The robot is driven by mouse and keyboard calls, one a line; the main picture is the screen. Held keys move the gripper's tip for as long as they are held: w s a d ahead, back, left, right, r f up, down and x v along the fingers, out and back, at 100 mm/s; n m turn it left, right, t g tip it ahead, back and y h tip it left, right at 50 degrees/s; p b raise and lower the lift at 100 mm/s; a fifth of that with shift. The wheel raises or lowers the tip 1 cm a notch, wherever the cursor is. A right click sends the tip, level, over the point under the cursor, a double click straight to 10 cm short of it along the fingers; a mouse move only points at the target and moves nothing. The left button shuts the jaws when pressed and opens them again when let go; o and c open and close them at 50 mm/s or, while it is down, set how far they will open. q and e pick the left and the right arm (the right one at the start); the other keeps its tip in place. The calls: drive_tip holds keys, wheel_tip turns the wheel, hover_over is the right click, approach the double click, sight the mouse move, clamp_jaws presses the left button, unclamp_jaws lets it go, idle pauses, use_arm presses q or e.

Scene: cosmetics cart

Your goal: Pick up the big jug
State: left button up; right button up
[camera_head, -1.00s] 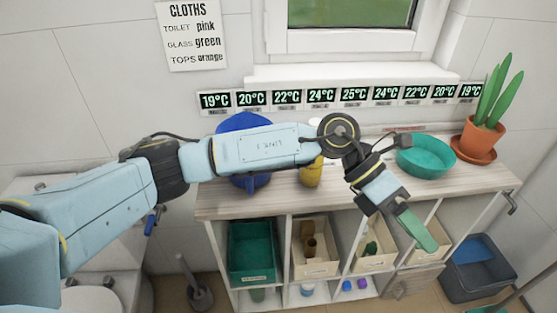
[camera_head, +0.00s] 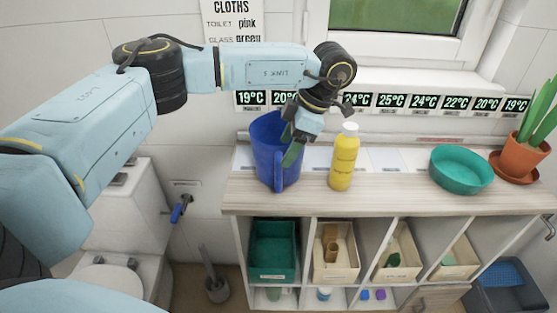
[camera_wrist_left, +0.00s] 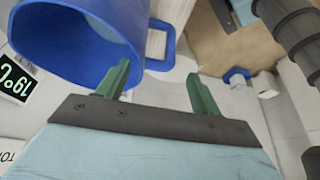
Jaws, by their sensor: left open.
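The big blue jug (camera_head: 268,150) stands upright at the left end of the shelf top, its handle (camera_head: 279,171) facing front. My left gripper (camera_head: 293,154) is at the jug's upper right side, near the rim, with its green fingers pointing down. In the left wrist view the jug (camera_wrist_left: 75,40) fills the upper left, with its open rim toward the camera. The gripper's fingers (camera_wrist_left: 158,88) are apart with nothing between them. The left finger overlaps the jug's rim; I cannot tell whether they touch. The handle (camera_wrist_left: 168,45) shows beyond the fingers. My right gripper is not in view.
A yellow bottle (camera_head: 344,160) with a white cap stands just right of the jug. A teal bowl (camera_head: 461,169) and a potted plant (camera_head: 524,157) are farther right. Temperature displays (camera_head: 391,101) line the wall behind. The shelf top is clear between bottle and bowl.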

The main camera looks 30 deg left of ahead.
sight(279, 165)
use_arm(q)
drive_tip(key=x, duration=0.6)
drive_tip(key=shift+f, duration=0.35)
drive_tip(key=shift+r, duration=0.1)
clamp_jaws()
